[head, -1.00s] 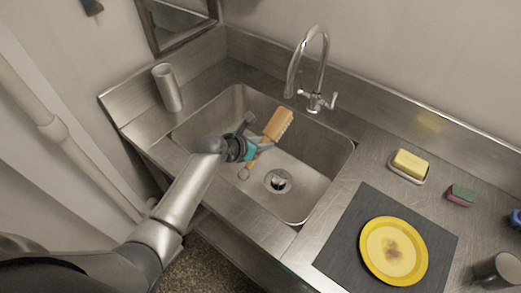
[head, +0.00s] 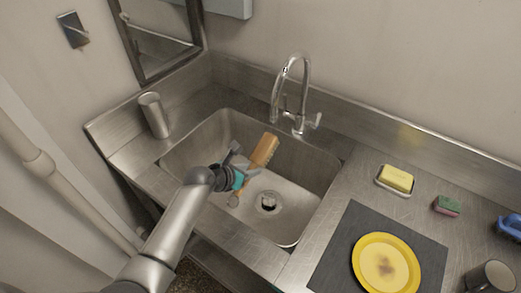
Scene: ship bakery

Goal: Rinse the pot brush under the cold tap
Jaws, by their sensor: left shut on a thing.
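The pot brush (head: 264,150) has an orange-brown head with pale bristles. My left gripper (head: 241,174) is shut on its handle and holds it over the sink basin (head: 205,140), head pointing up and to the right. The handle's end shows below the jaws. The chrome tap (head: 299,85) stands behind the basin with a tall curved spout and a lever at its base. The brush head is in front of and below the spout. I see no water running. My right gripper is not in view.
A dark mat (head: 335,250) with a stained yellow plate (head: 387,264) lies right of the sink. Beyond are yellow soap (head: 397,179) in a dish, a green-and-pink sponge (head: 447,205), a blue item (head: 510,226) and a metal cup (head: 490,277). A steel cylinder (head: 154,115) stands at the left.

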